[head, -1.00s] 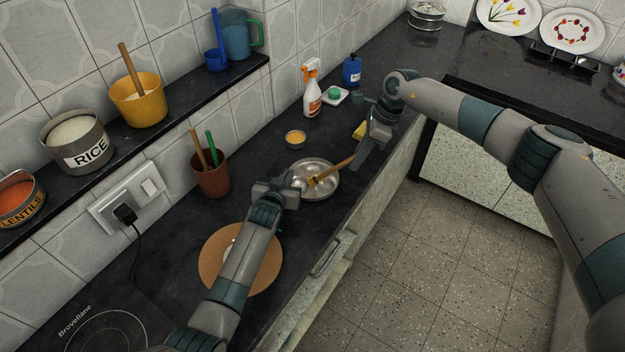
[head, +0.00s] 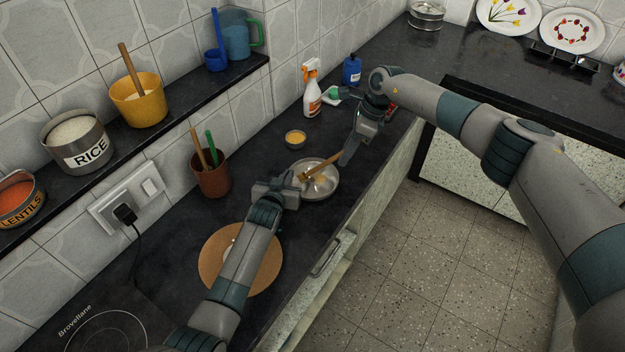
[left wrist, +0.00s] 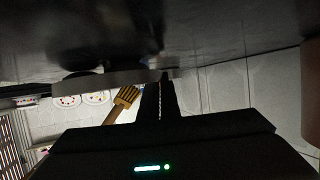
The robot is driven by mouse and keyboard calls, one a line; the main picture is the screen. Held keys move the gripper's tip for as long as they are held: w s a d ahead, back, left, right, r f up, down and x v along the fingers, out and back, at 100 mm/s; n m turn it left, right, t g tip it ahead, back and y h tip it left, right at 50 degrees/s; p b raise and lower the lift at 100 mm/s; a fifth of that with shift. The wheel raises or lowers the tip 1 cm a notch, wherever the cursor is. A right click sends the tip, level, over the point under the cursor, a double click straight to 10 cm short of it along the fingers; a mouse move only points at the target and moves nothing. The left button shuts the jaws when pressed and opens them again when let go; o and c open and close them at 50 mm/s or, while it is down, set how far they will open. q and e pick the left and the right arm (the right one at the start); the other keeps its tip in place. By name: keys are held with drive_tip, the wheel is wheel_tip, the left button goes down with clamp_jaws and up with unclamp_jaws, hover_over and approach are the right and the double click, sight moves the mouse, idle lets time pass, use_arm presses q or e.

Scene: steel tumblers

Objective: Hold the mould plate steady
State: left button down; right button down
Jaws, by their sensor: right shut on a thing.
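The mould plate, a round shallow steel dish (head: 326,187), lies on the dark counter in the head view. My left gripper (head: 297,184) is at its left rim; in the left wrist view a thin grey rim (left wrist: 105,79) reaches the narrow fingers (left wrist: 160,98). I cannot tell whether they are clamped on it. My right gripper (head: 348,154) is shut on the wooden handle of a brush (head: 326,165). The brush slants down to the left, with its head over the dish near my left gripper. The brush head (left wrist: 126,97) also shows in the left wrist view.
A small bowl of yellow stuff (head: 295,138) and a brown utensil pot (head: 211,175) stand left of the dish. A spray bottle (head: 312,92) and a blue bottle (head: 352,72) stand behind. A round brown board (head: 212,260) lies in front, partly under my left arm.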

drive_tip(key=shift+w+a+f, duration=0.1)
drive_tip(key=shift+w+a, duration=0.55)
drive_tip(key=shift+a, duration=0.3)
drive_tip(key=shift+s, duration=0.1)
drive_tip(key=shift+s+d+f, duration=0.1)
drive_tip(key=shift+s+d, duration=0.45)
drive_tip(key=shift+d, duration=0.3)
drive_tip(key=shift+s+d+f, duration=0.1)
drive_tip(key=shift+s+d, duration=0.4)
drive_tip(key=shift+d, duration=0.35)
drive_tip(key=shift+d, duration=0.1)
drive_tip(key=shift+s+d, duration=0.55)
drive_tip(key=shift+d, duration=0.25)
drive_tip(key=shift+s+d, duration=0.55)
drive_tip(key=shift+d, duration=0.25)
drive_tip(key=shift+w, duration=0.1)
drive_tip(key=shift+w+d+f, duration=0.1)
drive_tip(key=shift+w+d, duration=0.55)
drive_tip(key=shift+w, duration=0.35)
drive_tip(key=shift+w+d+f, duration=0.1)
drive_tip(key=shift+w+d, duration=0.55)
drive_tip(key=shift+w, duration=0.3)
